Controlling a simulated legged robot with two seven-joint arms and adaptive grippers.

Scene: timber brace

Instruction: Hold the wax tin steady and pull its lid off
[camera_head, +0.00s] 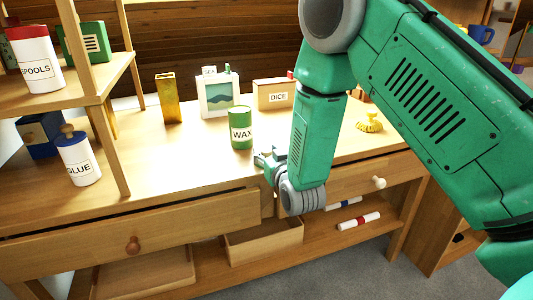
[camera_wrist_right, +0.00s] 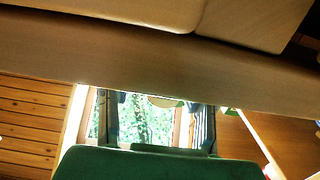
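The wax tin (camera_head: 241,134) is a green cylinder with a white WAX label and a green top. It stands upright on the desk in the head view. My right gripper (camera_head: 262,160) is just in front of the tin and to its right, near the desk's front edge. It looks apart from the tin and holds nothing visible. In the right wrist view, two dark fingers stand apart, with a bright window behind them. The tin cannot be made out there. My left gripper is not in view.
A GLUE bottle (camera_head: 79,160) stands left by the shelf. A yellow object (camera_head: 369,122) lies right. Bare desktop (camera_head: 175,155) lies left of the tin.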

